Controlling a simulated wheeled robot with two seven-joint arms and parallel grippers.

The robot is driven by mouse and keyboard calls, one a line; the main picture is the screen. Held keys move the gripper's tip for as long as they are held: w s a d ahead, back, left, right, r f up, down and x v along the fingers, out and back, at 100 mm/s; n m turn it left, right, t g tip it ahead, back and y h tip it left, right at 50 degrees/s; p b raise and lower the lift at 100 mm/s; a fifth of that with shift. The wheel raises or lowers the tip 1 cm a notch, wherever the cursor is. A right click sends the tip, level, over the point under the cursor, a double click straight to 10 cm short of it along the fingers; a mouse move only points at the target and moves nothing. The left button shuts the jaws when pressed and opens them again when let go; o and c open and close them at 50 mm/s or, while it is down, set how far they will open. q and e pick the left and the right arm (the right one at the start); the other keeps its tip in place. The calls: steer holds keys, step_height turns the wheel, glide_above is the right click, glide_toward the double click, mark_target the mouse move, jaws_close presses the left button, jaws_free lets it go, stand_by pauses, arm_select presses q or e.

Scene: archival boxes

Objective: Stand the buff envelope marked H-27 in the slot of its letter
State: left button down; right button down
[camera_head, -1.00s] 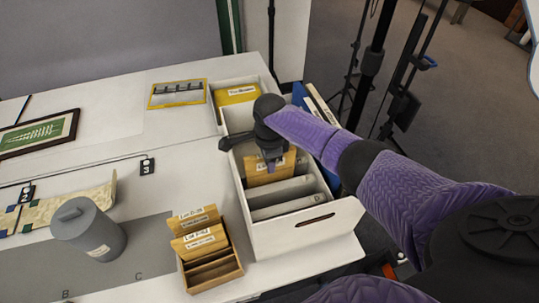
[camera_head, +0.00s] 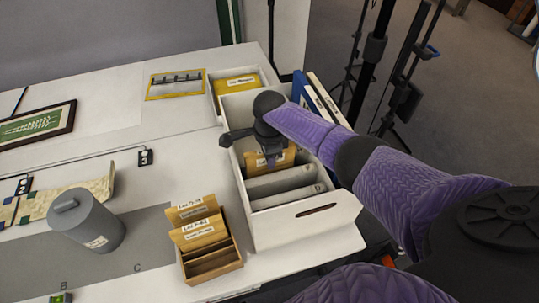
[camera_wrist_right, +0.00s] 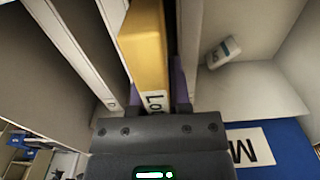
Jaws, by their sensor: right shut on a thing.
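My right gripper (camera_head: 270,160) points down into the large white box (camera_head: 300,221) and is shut on a buff envelope (camera_head: 284,162). The envelope stands upright among the grey dividers (camera_head: 285,180), its lower part hidden by the divider in front. In the right wrist view the envelope (camera_wrist_right: 145,50) is between the purple fingertips (camera_wrist_right: 180,95), with dividers to its left. Only the start of a label, "Lo", reads there; I cannot read H-27. My left gripper is not in view.
A small wooden holder (camera_head: 216,268) with labelled buff envelopes stands left of the box. A grey lidded canister (camera_head: 88,224) is further left. A yellow folder (camera_head: 236,83) lies at the far end, and blue and white binders (camera_head: 312,98) stand along the box's right side.

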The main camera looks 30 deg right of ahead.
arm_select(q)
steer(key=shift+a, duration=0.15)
arm_select(e)
steer(key=shift+c, duration=2.4)
jaws_free()
step_height(320, 180, up, 10)
steer(key=p, duration=0.4)
steer(key=shift+r+p, duration=0.15)
steer(key=shift+p, duration=0.15)
arm_select(q)
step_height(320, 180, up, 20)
steer(key=p, duration=1.5)
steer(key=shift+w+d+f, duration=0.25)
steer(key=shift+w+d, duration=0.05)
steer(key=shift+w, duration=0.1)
arm_select(e)
step_height(320, 180, up, 12)
steer(key=shift+f, duration=0.2)
